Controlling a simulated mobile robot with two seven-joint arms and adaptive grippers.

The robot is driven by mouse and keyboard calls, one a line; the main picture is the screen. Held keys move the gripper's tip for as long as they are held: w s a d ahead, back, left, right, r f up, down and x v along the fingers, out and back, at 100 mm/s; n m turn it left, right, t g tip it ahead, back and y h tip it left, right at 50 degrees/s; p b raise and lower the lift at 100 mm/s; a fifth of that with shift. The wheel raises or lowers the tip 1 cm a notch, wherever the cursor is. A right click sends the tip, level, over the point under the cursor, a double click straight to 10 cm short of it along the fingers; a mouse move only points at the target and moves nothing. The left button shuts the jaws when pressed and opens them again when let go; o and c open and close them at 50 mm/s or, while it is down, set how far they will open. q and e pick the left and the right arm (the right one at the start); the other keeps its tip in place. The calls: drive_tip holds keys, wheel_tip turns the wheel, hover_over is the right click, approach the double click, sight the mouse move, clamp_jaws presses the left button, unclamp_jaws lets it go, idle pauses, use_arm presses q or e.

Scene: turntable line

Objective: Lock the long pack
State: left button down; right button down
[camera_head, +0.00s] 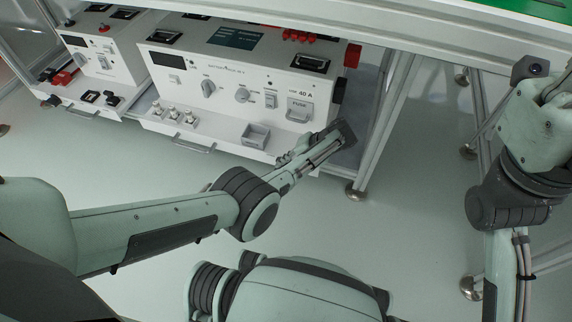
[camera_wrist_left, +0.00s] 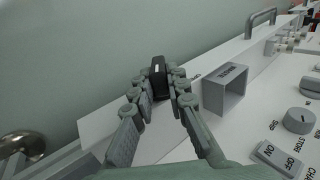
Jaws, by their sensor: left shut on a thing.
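My left gripper (camera_head: 284,160) reaches over the front shelf of a large white unit (camera_head: 182,89), near its right end. In the left wrist view, the gripper (camera_wrist_left: 160,82) is shut on a small black piece (camera_wrist_left: 158,77) between its fingertips. That piece does not show clearly in the head view. I cannot tell whether it belongs to the long pack, and I make out no long pack for certain. The unit's front has knobs, a switch and a grey fuse holder (camera_head: 298,110) beside a "40 A" label. My right gripper is out of view.
A grey open box (camera_head: 256,136) sits on the shelf beside my left fingertips; it also shows in the left wrist view (camera_wrist_left: 224,88). A smaller white unit (camera_head: 95,62) stands at the left. Table legs (camera_head: 372,135) rise at the right. The floor in front is clear.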

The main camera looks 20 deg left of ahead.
use_arm(q)
drive_tip(key=c, duration=1.5)
unclamp_jaws()
drive_tip(key=v, duration=1.2)
drive_tip(key=shift+a, duration=0.1)
